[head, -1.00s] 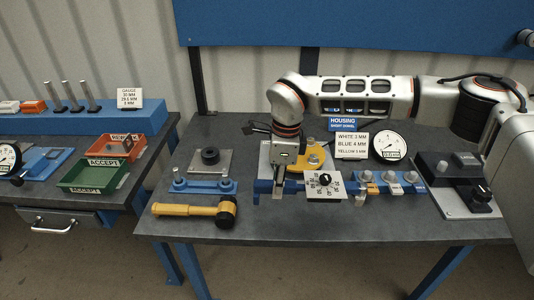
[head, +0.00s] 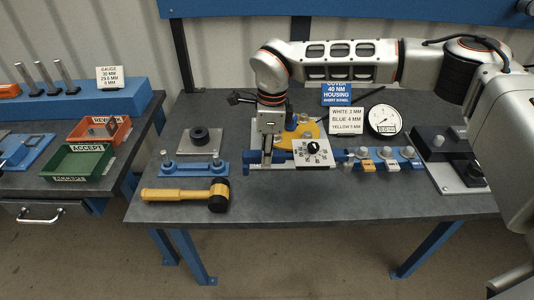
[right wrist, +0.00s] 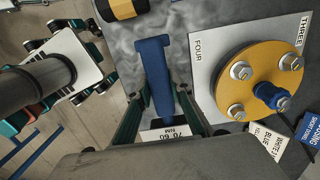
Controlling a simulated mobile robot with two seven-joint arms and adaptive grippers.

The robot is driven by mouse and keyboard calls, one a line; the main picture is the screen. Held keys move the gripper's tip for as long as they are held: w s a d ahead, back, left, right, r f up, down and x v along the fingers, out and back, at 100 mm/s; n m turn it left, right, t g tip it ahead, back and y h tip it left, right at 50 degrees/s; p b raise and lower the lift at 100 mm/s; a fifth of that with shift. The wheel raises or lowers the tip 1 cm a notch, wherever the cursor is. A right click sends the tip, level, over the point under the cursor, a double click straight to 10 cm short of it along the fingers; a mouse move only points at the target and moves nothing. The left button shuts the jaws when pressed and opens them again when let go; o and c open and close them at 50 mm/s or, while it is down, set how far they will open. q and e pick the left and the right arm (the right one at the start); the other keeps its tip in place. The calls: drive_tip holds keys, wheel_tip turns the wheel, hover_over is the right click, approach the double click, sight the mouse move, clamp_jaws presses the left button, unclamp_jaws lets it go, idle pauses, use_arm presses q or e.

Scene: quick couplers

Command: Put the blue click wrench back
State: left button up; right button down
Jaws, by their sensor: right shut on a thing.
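A white dial plate with a black knob (head: 313,149) shows at the wrench's right. In the right wrist view the blue handle (right wrist: 155,70) runs between the green fingers of my right gripper (right wrist: 158,105), with a white "NM" scale (right wrist: 170,133) below. The gripper is shut on the wrench. Whether the wrench touches the plate is unclear. My left gripper is out of view.
The yellow flange with bolts (right wrist: 262,78) is close beside the handle. A blue rack with colored couplers (head: 385,164) and a gauge (head: 384,121) stand to the right. A blue stand with two posts (head: 194,169) and a yellow mallet (head: 180,194) are to the left. The front right tabletop is clear.

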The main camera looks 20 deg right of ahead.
drive_tip(key=shift+f+b, duration=0.4)
drive_tip(key=shift+f, duration=0.4)
drive_tip(key=shift+f+b, duration=0.5)
drive_tip(key=shift+f, duration=0.75)
wheel_tip(320, 180, down, 2)
drive_tip(key=shift+f+b, duration=0.25)
drive_tip(key=shift+b, duration=0.6)
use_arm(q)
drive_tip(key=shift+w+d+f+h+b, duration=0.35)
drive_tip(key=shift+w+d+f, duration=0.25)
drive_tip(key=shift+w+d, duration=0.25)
use_arm(e)
drive_tip(key=shift+f, duration=0.6)
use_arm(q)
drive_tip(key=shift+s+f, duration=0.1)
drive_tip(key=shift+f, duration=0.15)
use_arm(e)
drive_tip(key=shift+f, duration=0.2)
drive_tip(key=c, duration=1.7)
unclamp_jaws()
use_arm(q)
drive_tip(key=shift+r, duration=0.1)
